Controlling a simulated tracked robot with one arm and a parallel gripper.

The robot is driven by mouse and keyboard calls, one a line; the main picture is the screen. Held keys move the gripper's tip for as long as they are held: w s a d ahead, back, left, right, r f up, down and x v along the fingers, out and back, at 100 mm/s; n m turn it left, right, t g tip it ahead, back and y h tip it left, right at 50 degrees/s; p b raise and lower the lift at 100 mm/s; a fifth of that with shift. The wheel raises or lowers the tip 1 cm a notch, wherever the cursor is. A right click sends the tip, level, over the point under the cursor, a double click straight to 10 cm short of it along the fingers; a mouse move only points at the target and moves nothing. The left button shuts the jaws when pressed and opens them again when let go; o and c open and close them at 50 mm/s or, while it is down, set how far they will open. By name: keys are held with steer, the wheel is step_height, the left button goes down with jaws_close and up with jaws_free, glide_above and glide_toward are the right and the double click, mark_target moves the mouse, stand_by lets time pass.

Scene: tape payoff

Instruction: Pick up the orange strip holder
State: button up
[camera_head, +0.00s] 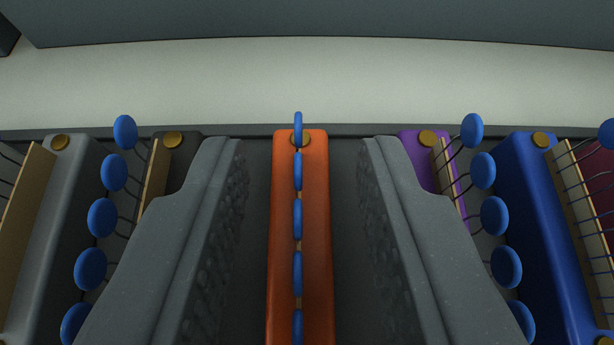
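The orange strip holder (316,240) stands upright in the middle of the head camera view, its narrow top edge facing me. Several blue discs (298,220) line up along its middle, with a brass-coloured dot near its far end. My gripper (303,190) is open, with one grey textured finger on each side of the orange holder. A gap shows between each finger and the holder, so neither appears to touch it. The holder's near end runs out of the picture at the bottom.
Left of my gripper stand a black holder (177,150) and a grey holder (72,200). On the right are a purple holder (420,150) and a blue holder (545,220). Wired blue discs stick out beside my fingers. A pale bare surface (300,85) lies beyond the row.

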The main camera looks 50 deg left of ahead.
steer(key=shift+w+a+f, duration=0.15)
steer(key=shift+a, duration=0.05)
jaws_close()
